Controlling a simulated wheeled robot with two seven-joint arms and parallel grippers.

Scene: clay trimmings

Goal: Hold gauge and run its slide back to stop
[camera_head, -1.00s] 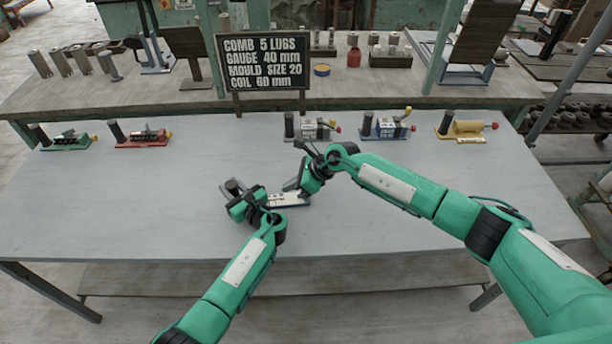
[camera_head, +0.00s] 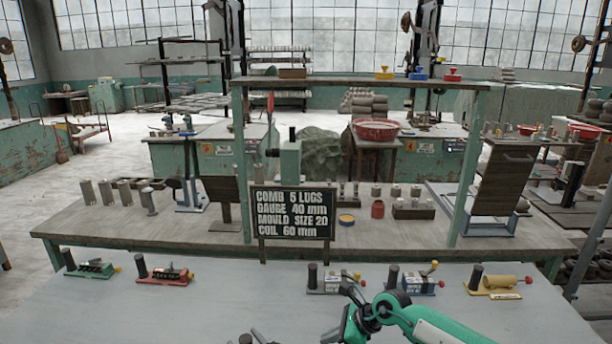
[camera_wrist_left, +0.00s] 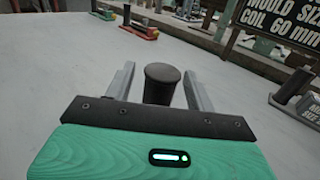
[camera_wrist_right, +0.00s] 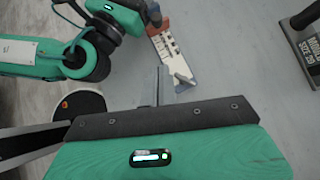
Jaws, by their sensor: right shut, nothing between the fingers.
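The gauge (camera_wrist_right: 165,45) lies on the grey table in the right wrist view, a pale bar with a reddish end beside my left gripper (camera_wrist_right: 125,8). Its black post (camera_wrist_left: 162,85) stands between the spread fingers of my left gripper (camera_wrist_left: 160,72) in the left wrist view. A narrow gap seems to show beside the post; I cannot tell whether the fingers press on it. My right gripper (camera_wrist_right: 160,72) is shut and empty, its fingertips close to the gauge's near end; contact is unclear. The head view cuts off the gauge below its lower edge.
A sign (camera_head: 292,212) reads gauge 40 mm. Along the table's back edge stand other gauges: green (camera_head: 92,270), red (camera_head: 165,275), grey (camera_head: 338,283), blue (camera_head: 413,284) and yellow (camera_head: 495,285). The table between them and my grippers is clear.

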